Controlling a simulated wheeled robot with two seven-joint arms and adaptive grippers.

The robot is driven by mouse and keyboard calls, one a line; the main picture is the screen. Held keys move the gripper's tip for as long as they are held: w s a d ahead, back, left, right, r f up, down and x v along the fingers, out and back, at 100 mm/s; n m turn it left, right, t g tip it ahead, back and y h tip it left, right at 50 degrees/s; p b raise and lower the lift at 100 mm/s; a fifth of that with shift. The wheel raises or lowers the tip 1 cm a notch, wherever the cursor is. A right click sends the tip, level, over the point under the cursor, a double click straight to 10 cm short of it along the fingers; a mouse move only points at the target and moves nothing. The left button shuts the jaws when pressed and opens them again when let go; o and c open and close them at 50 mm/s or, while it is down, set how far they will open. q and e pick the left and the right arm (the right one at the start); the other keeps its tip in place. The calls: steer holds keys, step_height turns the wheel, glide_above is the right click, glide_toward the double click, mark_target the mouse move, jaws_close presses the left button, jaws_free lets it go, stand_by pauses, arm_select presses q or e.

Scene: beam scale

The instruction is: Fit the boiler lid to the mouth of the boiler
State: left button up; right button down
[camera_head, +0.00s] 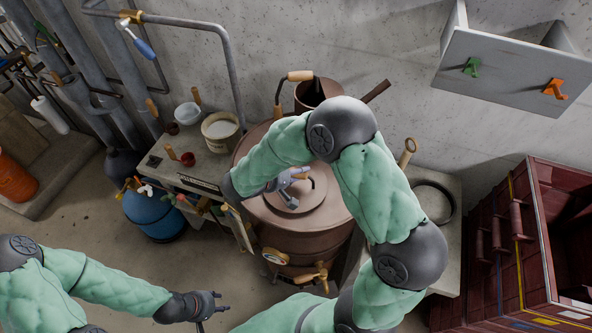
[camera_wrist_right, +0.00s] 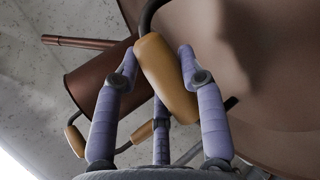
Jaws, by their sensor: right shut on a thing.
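The brown boiler (camera_head: 310,244) stands in the middle of the head view. A round brown lid (camera_head: 303,202) shows over the middle of its top. My right gripper (camera_head: 290,181) is over the lid, shut on its wooden handle (camera_wrist_right: 166,77). In the right wrist view my right gripper's fingers (camera_wrist_right: 158,82) lie on both sides of this grip, and a broad brown surface (camera_wrist_right: 260,60) fills the right. I cannot tell whether the lid is seated or held just above; the mouth is hidden. My left gripper (camera_head: 214,305) is open and empty above the floor at the lower left.
A brown can (camera_head: 312,93) with a wooden-gripped handle stands behind the boiler. A bench (camera_head: 170,168) with a pot (camera_head: 220,131) and a blue tank (camera_head: 152,215) are left. A dark red crate (camera_head: 505,240) is right. A grey hook shelf (camera_head: 510,70) is on the wall.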

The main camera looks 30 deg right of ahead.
steer(key=shift+f+b, duration=0.7)
steer(key=shift+f, duration=0.05)
steer(key=c, duration=0.7)
jaws_free()
steer(key=shift+o, duration=0.2)
steer(key=shift+a, duration=0.1)
steer(key=v, duration=1.2)
steer(key=shift+r, duration=0.15)
